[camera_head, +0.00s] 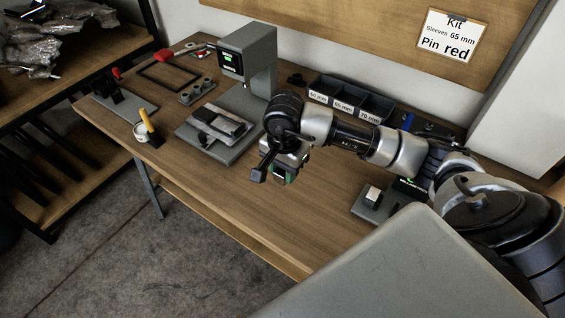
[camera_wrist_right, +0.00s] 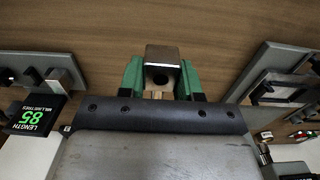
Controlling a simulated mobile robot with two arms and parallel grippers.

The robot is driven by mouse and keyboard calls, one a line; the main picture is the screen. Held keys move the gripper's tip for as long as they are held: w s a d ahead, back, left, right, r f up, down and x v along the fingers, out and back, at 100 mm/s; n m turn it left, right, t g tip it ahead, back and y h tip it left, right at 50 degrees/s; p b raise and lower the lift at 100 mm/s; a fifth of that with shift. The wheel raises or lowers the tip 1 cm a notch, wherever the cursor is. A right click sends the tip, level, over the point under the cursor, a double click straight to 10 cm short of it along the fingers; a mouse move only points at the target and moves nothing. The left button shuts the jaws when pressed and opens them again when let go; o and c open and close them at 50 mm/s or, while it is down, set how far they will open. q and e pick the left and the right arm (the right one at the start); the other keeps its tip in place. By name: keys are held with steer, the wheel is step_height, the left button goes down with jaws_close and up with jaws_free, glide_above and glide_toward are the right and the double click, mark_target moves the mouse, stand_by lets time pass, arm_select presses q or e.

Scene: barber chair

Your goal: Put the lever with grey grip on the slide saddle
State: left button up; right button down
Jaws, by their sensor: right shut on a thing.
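My right gripper (camera_head: 284,177), with green fingers, points down over the middle of the table, right of the press. In the right wrist view my right gripper (camera_wrist_right: 162,80) is shut on a grey piece with a dark hole, which I take for the lever with grey grip (camera_wrist_right: 163,56). Only its end shows; the rest is hidden. The slide saddle seems to be the light metal block (camera_head: 222,124) on the grey plate in front of the press, left of my gripper and apart from it. My left gripper is not in view.
The press (camera_head: 250,50) stands behind the plate. Labelled bins (camera_head: 345,98) stand at the back. A length gauge reading 85 (camera_wrist_right: 35,117) is to the right in the head view.

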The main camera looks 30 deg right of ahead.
steer(key=shift+s+a+r, duration=0.25)
steer(key=shift+s+r, duration=0.1)
steer(key=shift+s, duration=0.15)
steer(key=shift+s+a+r, duration=0.25)
steer(key=shift+s+r, duration=0.1)
steer(key=shift+s, duration=0.1)
steer(key=s+a+r+n, duration=0.2)
steer(key=a+n, duration=0.4)
steer(key=n, duration=0.7)
steer(key=shift+s+r+n, duration=0.25)
steer(key=shift+s+n, duration=0.05)
steer(key=shift+s, duration=0.6)
steer(key=shift+d+f, duration=0.1)
